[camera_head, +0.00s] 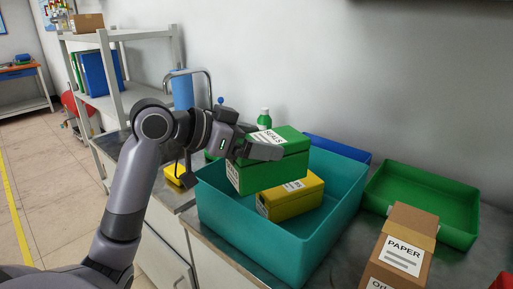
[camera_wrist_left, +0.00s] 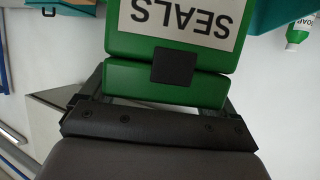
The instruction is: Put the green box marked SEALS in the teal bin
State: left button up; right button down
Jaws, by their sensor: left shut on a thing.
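The green box (camera_head: 285,167) marked SEALS is held by my left gripper (camera_head: 262,146) in the head view, above the left part of the teal bin (camera_head: 270,248). The box also fills the upper middle of the left wrist view (camera_wrist_left: 165,75), its SEALS label upside down there. My left gripper is shut on the box, a finger on either side. A yellow box (camera_head: 298,200) with a white label sits inside the teal bin, partly behind the green box. Whether the green box touches the yellow box cannot be told. My right gripper is not in view.
A cardboard box (camera_head: 412,228) marked PAPER stands right of the teal bin. A green tray (camera_head: 425,197) lies behind it, and a blue bin (camera_head: 337,147) behind the teal one. A green-capped bottle (camera_head: 264,118) and a tap (camera_head: 211,85) stand by the wall.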

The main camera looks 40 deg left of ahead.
pick_arm(q)
jog(key=shift+f, duration=0.5)
jog(key=shift+f, duration=0.2)
jog(key=o, duration=1.2)
jog(key=shift+f, duration=0.1)
jog(key=shift+r, duration=0.35)
jog(key=b+v, duration=0.1)
jog(key=v, duration=1.1)
jog(key=shift+b, duration=0.35)
